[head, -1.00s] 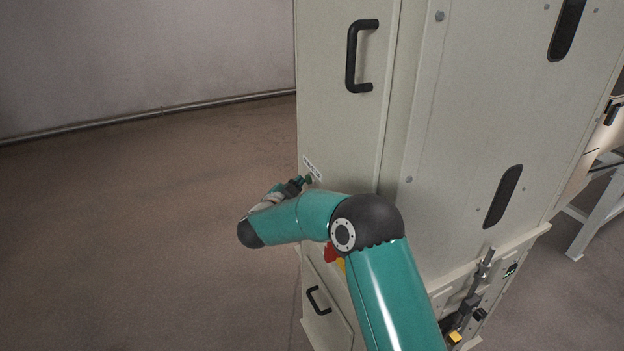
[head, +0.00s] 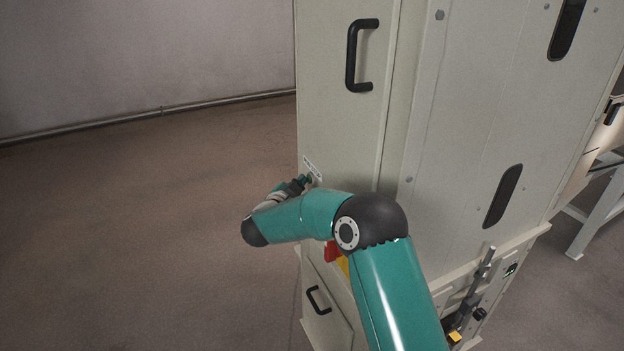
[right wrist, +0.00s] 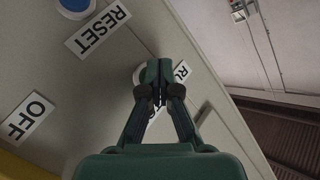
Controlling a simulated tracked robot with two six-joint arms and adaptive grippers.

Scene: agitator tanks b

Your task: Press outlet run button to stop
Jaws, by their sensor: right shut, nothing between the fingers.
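The run button shows in the right wrist view only as a pale rim (right wrist: 137,75) beside my fingertips. Its middle is hidden by the fingers. A white label (right wrist: 181,74) next to it reads "RU", the rest covered. My right gripper (right wrist: 158,72) is shut and empty, its tips over the button; I cannot tell whether they touch it. In the head view my right gripper (head: 305,181) is at the cabinet's (head: 335,130) left front, just under a small white label (head: 311,167). My left gripper is not in view.
A blue button (right wrist: 75,5) with a RESET label (right wrist: 97,28) and an OFF label (right wrist: 30,117) are on the same panel. A red part (head: 331,251) sits lower on the cabinet, beside my arm. A black handle (head: 352,56) sticks out above. Open floor (head: 130,240) lies left.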

